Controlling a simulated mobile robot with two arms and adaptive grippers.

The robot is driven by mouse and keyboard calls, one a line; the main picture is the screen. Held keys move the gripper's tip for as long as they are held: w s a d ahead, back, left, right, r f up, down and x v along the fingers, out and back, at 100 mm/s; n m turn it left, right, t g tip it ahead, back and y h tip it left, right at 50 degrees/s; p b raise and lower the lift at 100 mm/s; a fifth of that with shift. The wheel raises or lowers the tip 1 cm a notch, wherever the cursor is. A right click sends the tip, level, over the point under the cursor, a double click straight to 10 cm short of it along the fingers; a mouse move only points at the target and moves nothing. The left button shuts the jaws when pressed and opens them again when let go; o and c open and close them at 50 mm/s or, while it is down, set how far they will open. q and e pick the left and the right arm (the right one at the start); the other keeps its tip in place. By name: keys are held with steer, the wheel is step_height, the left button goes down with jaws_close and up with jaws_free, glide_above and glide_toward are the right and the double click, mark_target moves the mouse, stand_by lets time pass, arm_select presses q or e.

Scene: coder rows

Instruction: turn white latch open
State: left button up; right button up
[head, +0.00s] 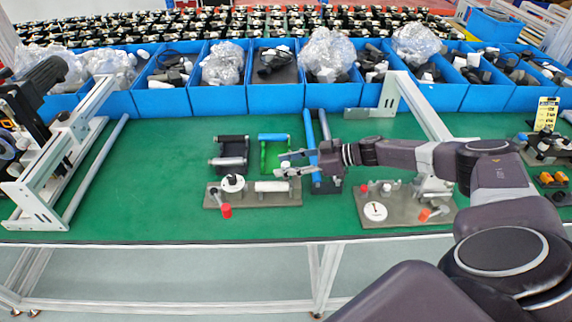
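A grey fixture plate (250,200) lies near the front edge of the green table. It carries a white round part (232,183) with a dark knob, a red-tipped handle (226,210) and a white bar (272,186). I cannot tell for sure which white part is the latch. My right gripper (287,163) reaches in from the right, above the plate's right end. Its two fingers point left and look apart, with a small white piece near the lower fingertip; contact is unclear. My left gripper is not in view.
A second fixture plate (405,214) with a round dial stands under my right forearm. Black (232,151) and green (268,154) roller holders and a blue roller (311,140) lie behind. Blue bins (220,99) line the back. The table's left middle is clear.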

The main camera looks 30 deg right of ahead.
steer(key=v, duration=1.2)
stand_by(0.4)
